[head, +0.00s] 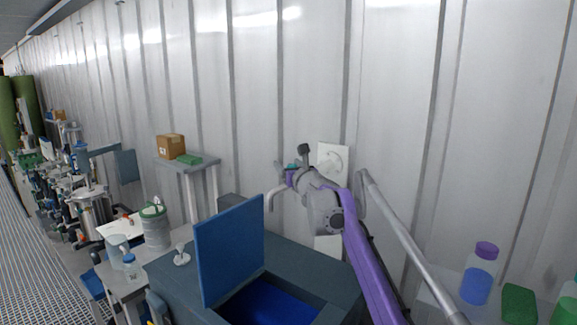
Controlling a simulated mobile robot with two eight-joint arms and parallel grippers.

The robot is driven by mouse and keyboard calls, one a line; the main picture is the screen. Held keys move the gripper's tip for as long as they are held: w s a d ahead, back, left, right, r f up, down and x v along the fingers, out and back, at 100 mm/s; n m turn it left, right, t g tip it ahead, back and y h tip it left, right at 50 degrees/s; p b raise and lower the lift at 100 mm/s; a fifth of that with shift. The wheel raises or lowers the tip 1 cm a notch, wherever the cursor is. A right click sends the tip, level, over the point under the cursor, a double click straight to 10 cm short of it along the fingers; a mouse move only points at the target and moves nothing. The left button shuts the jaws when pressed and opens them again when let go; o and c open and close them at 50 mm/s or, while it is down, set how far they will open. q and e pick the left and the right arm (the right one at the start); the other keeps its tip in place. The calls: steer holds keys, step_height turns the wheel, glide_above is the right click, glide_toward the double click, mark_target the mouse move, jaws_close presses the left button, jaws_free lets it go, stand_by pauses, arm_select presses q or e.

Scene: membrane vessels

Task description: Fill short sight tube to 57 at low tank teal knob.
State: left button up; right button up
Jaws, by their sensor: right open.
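My right arm, purple and grey, reaches up from the bottom right to the wall. My right gripper (292,178) is open at its far end, close in front of a wall tap. A white wall plate (333,153) with a round flange shows behind the arm. A grey bent spout (271,198) hangs down left of the gripper. A small teal part (292,166) shows right at the gripper; whether it is the knob, and whether the fingers touch it, I cannot tell. I cannot make out a sight tube or its scale. My left gripper is not in view.
A dark blue-grey chest (315,257) with its blue lid (229,250) raised stands below the arm. A shelf with a cardboard box (170,147) is left. A clear bottle with blue contents (478,285) and a green block (519,303) stand at the lower right.

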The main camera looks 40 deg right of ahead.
steer(key=shift+s+a, duration=0.2)
steer(key=shift+s, duration=0.35)
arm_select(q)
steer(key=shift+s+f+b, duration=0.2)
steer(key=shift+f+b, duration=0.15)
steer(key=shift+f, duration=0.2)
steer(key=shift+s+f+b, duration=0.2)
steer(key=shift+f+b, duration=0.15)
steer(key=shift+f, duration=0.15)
arm_select(e)
steer(key=v, duration=0.9)
steer(key=shift+s+a, duration=0.15)
steer(key=shift+s, duration=0.15)
